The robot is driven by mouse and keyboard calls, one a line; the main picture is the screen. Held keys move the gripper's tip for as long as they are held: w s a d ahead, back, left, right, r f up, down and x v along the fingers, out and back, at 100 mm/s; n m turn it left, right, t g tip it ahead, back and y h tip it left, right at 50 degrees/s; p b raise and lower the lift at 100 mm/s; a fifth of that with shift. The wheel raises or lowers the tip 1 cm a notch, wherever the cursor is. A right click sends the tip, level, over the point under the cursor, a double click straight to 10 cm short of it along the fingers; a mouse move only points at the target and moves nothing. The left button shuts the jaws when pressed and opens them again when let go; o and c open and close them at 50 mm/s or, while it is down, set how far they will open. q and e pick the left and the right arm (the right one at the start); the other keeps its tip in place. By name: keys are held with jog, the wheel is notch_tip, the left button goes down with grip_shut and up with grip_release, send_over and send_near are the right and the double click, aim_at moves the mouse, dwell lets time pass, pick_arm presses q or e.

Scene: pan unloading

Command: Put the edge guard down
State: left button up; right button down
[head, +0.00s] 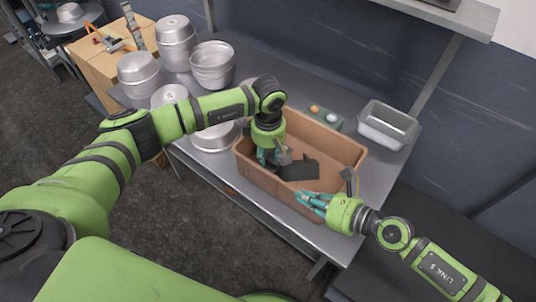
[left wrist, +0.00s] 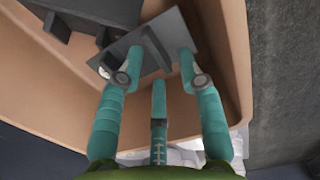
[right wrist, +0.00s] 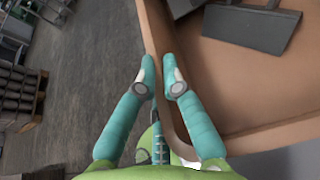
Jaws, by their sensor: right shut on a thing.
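A dark grey edge guard (left wrist: 158,44), a flat plate with a raised fin, lies in the brown box (head: 345,151). My left gripper (head: 272,159) is down inside the box at its left end. Its fingers are apart, on either side of the fin in the left wrist view, with a gap to it; the guard looks let go. My right gripper (head: 304,196) is shut on the box's near wall, with the wall between its fingertips in the right wrist view (right wrist: 161,75). The guard is partly hidden by the left gripper in the head view.
More dark grey pieces (head: 300,168) lie in the box. The box stands on a metal table (head: 377,184).

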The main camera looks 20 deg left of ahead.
pick_arm(q)
notch_tip(320, 180, up, 12)
dwell(0.3)
jog(key=shift+f, duration=0.1)
pick_arm(e)
jog(key=c, duration=1.3)
grip_release()
